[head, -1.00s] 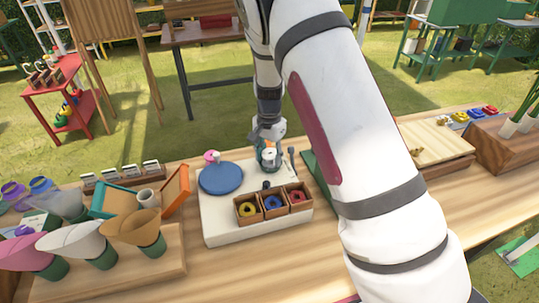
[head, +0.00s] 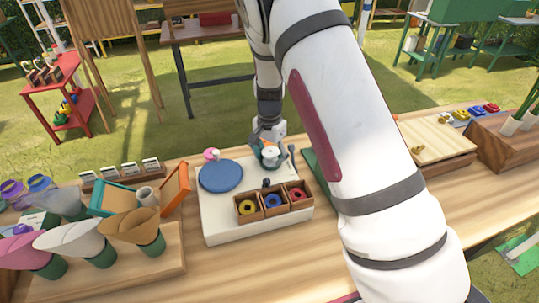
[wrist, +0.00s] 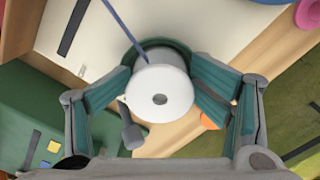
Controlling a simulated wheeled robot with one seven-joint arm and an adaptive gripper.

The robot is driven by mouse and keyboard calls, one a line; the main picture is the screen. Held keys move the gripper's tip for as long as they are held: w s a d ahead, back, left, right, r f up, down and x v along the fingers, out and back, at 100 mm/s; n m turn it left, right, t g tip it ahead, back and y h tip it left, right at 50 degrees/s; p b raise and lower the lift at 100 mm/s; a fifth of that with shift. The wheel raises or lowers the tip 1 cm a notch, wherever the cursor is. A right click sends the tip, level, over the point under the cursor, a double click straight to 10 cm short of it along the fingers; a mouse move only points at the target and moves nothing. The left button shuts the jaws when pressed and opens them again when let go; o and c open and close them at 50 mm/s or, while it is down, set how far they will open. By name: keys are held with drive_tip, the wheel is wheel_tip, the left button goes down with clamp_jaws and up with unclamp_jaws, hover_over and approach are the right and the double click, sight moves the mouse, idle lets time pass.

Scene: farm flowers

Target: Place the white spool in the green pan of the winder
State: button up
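The white spool (wrist: 160,95) shows end-on in the wrist view, with a dark centre hole. The dark green pan (wrist: 174,43) shows as a curved rim behind it, and the spool appears to sit in it; the spool hides its floor. My gripper (wrist: 162,74) is around the spool with its fingers spread, one on each side, and a gap shows beside the right finger. In the head view my gripper (head: 268,151) is low over the back right of the white winder board (head: 217,222), with the white spool (head: 270,152) between its fingers. The pan is mostly hidden there.
A wooden tray (head: 272,213) with yellow, blue and red pieces stands in front. A dark paddle (wrist: 131,133) lies close to the spool. Paper cones (head: 75,243) stand left.

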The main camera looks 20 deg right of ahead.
sight(270, 153)
drive_tip(key=shift+s+r, duration=0.1)
wheel_tip(270, 153, up, 14)
drive_tip(key=f, duration=0.1)
drive_tip(key=s+r+n+t+y, duration=0.15)
drive_tip(key=s+r+n, duration=0.35)
drive_tip(key=s+r, duration=0.95)
drive_tip(key=s+r+n+t+h, duration=0.1)
drive_tip(key=s+n+t, duration=0.2)
drive_tip(key=s, duration=1.4)
drive_tip(key=shift+s+d+r+n+h, duration=0.25)
drive_tip(key=shift+s+d+n+h, duration=0.1)
drive_tip(key=shift+n, duration=0.85)
